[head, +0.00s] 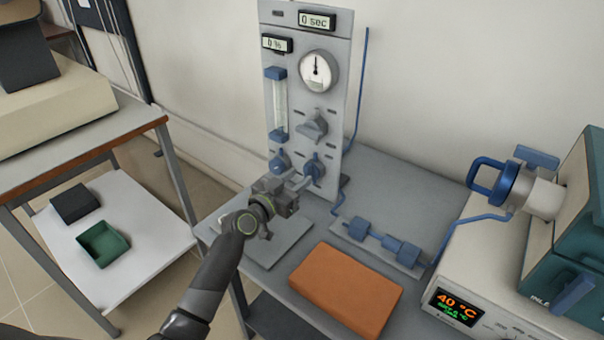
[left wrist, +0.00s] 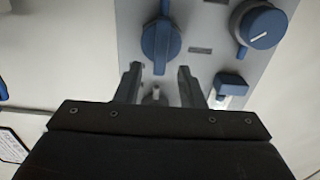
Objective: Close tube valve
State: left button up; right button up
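The instrument panel (head: 350,60) stands upright on the grey table, with two blue knobs low on its face. The right blue valve knob (head: 314,164) has a bar handle; it shows in the left wrist view (left wrist: 161,42), where the picture appears upside down. The left blue knob (head: 279,160) is round with a white mark, also in the wrist view (left wrist: 262,27). My left gripper (head: 298,181) is open and empty, just in front of the right knob. Its fingertips (left wrist: 160,76) flank the knob's near end, with gaps visible. My right gripper is out of view.
An orange block (head: 346,290) lies on the table (head: 255,265) in front. Blue fittings and tubing (head: 382,243) lie right of the panel. A furnace (head: 570,225) with a blue-handled tube end (head: 495,180) stands at right. A side table with trays (head: 103,243) is at left.

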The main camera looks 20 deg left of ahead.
pick_arm(q)
jog(key=shift+x, duration=1.3)
grip_shut()
